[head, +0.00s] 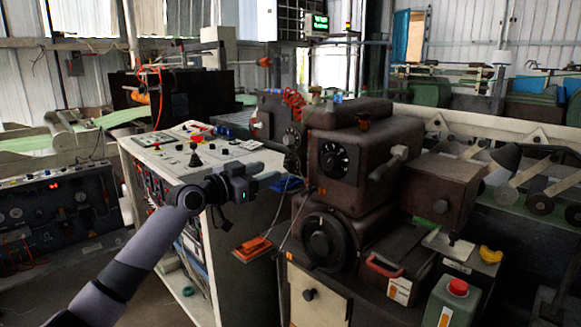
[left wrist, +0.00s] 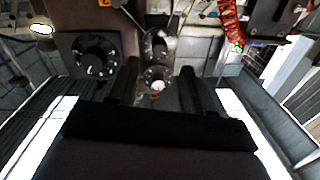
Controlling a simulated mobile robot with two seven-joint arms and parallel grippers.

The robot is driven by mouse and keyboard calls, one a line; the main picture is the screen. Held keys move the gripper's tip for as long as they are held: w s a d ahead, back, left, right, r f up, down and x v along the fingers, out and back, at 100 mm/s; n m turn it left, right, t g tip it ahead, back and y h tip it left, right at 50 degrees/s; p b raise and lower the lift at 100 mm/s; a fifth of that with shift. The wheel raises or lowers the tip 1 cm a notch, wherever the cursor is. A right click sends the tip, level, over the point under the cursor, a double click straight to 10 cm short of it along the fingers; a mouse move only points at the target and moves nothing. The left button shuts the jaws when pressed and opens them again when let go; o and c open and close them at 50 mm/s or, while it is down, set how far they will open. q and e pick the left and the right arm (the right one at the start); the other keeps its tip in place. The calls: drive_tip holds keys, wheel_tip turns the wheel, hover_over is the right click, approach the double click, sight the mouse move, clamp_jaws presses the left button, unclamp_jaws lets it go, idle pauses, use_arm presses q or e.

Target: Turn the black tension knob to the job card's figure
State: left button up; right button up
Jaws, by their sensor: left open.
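A black round knob with white marks (head: 333,160) is on the front of the brown machine in the head view. A similar marked black dial (left wrist: 95,55) shows at upper left in the left wrist view. A smaller dark knob (head: 290,138) is on the grey panel to its left; I cannot tell for certain which is the tension knob. My left gripper (head: 272,183) is apart from both, left of and below them. In the left wrist view its fingers (left wrist: 158,72) are spread with nothing held. No job card figure is readable. My right gripper is out of view.
A control desk with buttons (head: 195,150) stands left of the machine. A red coiled cord (head: 293,100) hangs above the panel. A black handwheel (head: 325,245) sits below the marked knob. An orange board (head: 253,248) and a red-capped container (head: 450,300) are lower down.

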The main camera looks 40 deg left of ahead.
sight(286, 166)
use_arm(q)
drive_tip(key=shift+w+d+p, duration=0.2)
drive_tip(key=shift+w+p, duration=0.4)
drive_tip(key=shift+w, duration=2.5)
clamp_jaws()
